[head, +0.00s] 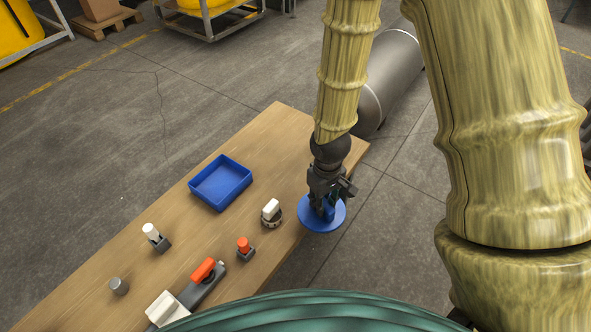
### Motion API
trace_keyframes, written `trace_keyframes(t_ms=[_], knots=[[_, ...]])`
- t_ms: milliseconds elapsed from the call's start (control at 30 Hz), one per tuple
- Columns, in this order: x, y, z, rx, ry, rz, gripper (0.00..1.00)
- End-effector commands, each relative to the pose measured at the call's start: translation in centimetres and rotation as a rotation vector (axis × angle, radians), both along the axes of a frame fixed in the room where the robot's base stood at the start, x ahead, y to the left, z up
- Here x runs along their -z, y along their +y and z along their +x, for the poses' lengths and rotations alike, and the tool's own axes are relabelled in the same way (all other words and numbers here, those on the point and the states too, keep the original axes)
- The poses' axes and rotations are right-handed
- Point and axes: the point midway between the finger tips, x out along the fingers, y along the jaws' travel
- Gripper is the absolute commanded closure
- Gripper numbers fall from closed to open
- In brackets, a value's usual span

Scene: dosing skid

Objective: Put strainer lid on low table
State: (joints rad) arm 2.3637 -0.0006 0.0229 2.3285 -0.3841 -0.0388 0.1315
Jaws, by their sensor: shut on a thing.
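The strainer lid (312,222) appears as a blue round disc with a raised grip on its top. My gripper (328,207) is shut on that raised grip, and the gripper partly hides it. The lid is at the right edge of the low wooden table (290,130), partly overlapping the edge in the head view. I cannot tell whether the lid touches the table or hangs above it.
On the table are a blue tray (221,206), a white-topped part on a dark ring (272,213), an orange-topped part (244,248), a red-handled valve (208,270), a white-capped part (153,235) and a grey cylinder (119,286). The table's far end is clear. A large grey cylinder (390,75) lies beyond it.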

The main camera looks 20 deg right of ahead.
Motion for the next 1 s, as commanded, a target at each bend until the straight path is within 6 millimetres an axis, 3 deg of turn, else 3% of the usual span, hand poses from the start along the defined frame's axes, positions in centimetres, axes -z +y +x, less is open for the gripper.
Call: trace_keyframes(t_ms=[167,700,1000], knots=[[0.2,0.4,2.4,-0.004,-0.002,0.002,1.00],[1.2,1.6,13.1,0.000,-0.002,0.001,1.00],[1.6,1.8,15.7,-0.001,-0.001,0.000,1.00]])
